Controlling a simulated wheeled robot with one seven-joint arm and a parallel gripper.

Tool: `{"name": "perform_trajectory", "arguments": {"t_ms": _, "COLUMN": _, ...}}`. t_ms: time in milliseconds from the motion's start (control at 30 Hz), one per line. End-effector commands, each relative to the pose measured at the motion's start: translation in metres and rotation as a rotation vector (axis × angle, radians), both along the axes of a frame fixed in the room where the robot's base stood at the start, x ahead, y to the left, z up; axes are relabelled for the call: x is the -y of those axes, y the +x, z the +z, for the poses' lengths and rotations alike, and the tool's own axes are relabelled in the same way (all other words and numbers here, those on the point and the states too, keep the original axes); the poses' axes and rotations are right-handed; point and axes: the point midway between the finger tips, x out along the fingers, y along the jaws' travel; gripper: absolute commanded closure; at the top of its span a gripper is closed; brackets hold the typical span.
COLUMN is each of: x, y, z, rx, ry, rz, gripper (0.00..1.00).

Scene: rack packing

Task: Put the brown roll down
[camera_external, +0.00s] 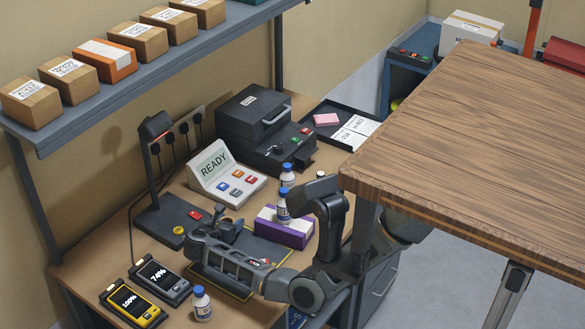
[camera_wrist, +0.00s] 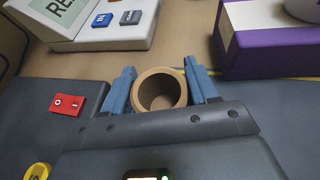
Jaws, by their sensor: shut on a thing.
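The brown roll (camera_wrist: 136,93) is a short hollow tube, seen end-on in the wrist view. My gripper (camera_wrist: 161,84) has its two blue fingers on either side of the roll, closed against it. In the external view my gripper (camera_external: 228,228) is low over the workbench, between the black lamp-like stand and the purple and white box. I cannot make out the roll there. The wrist view does not show clearly whether the roll touches the surface below.
The READY console (camera_external: 226,173) stands behind my gripper, and the purple and white box (camera_external: 284,228) is to its right with bottles nearby. The black stand's base (camera_external: 172,219) is to the left. Two handheld meters (camera_external: 133,303) and a bottle (camera_external: 202,303) are in front.

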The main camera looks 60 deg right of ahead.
Motion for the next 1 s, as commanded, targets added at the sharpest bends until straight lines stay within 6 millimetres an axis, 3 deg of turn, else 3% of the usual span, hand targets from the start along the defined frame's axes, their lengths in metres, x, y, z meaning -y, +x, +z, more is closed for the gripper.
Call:
{"name": "perform_trajectory", "arguments": {"t_ms": 67, "x": 0.000, "y": 0.000, "z": -0.003, "rx": 0.000, "ry": 0.000, "rz": 0.000, "gripper": 0.72}}
{"name": "perform_trajectory", "arguments": {"t_ms": 100, "x": 0.000, "y": 0.000, "z": -0.002, "rx": 0.000, "ry": 0.000, "rz": 0.000, "gripper": 0.38}}
{"name": "perform_trajectory", "arguments": {"t_ms": 333, "x": 0.000, "y": 0.000, "z": -0.002, "rx": 0.000, "ry": 0.000, "rz": 0.000, "gripper": 0.16}}
{"name": "perform_trajectory", "arguments": {"t_ms": 700, "x": -0.002, "y": 0.000, "z": 0.004, "rx": 0.000, "ry": 0.000, "rz": 0.001, "gripper": 0.16}}
{"name": "perform_trajectory", "arguments": {"t_ms": 1000, "x": -0.048, "y": -0.011, "z": 0.019, "rx": 0.002, "ry": 0.001, "rz": 0.002, "gripper": 0.16}}
